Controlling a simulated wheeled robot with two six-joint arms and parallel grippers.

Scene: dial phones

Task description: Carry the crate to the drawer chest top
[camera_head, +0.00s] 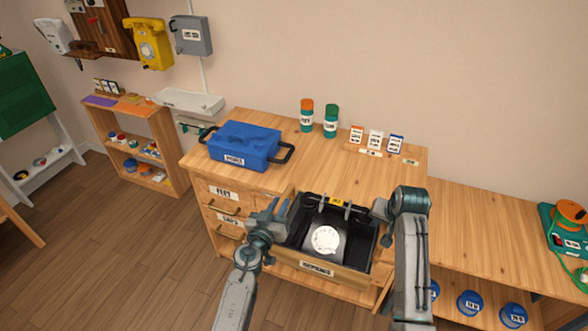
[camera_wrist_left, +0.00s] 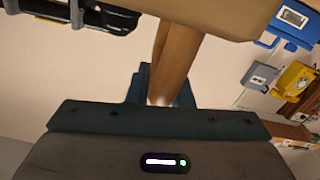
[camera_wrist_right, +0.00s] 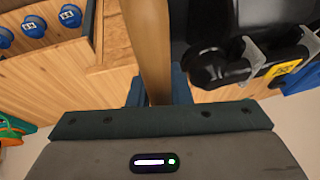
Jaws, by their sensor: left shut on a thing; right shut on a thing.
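The wooden crate (camera_head: 347,277) has a label on its front wall and a dark inside. It is in front of me, overlapping the front of the drawer chest (camera_head: 355,175) in the head view. A black phone (camera_head: 325,240) with a white dial lies in it. My left gripper (camera_head: 276,214) is shut on the crate's left side, my right gripper (camera_head: 382,212) on its right side. In the left wrist view a wooden part (camera_wrist_left: 178,60) runs between the fingers; the right wrist view shows the same (camera_wrist_right: 148,50). I cannot tell whether the crate's bottom touches anything.
A blue toolbox (camera_head: 244,143) stands on the chest top's left. An orange-capped can (camera_head: 307,115), a green can (camera_head: 331,121) and several small cards (camera_head: 375,140) stand along its back. The middle of the top is bare. A lower shelf unit (camera_head: 475,215) adjoins at right.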

